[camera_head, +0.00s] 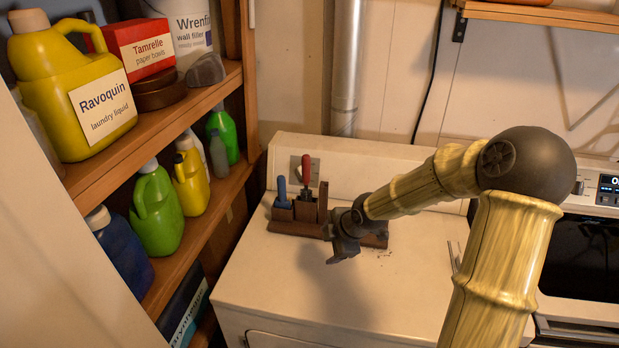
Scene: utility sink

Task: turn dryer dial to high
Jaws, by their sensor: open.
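The white dryer (390,290) stands in the middle, with a sloped back panel (375,165) along its far edge. A grey square plate (314,166) sits on the left of that panel, partly hidden behind a red-handled tool. I cannot make out a dial or its setting there; my arm covers the panel's right part. My gripper (344,250) is over the dryer top, in front of the panel and right of the plate, apart from it. It points down and appears empty; its fingers are small and dark.
A wooden holder (283,226) with blue-handled (282,190) and red-handled (306,172) tools stands before the panel, partly behind my gripper. Shelves of bottles (103,105) close off the left. Another appliance with a knob (577,188) and display (609,184) stands right. The dryer's front top is clear.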

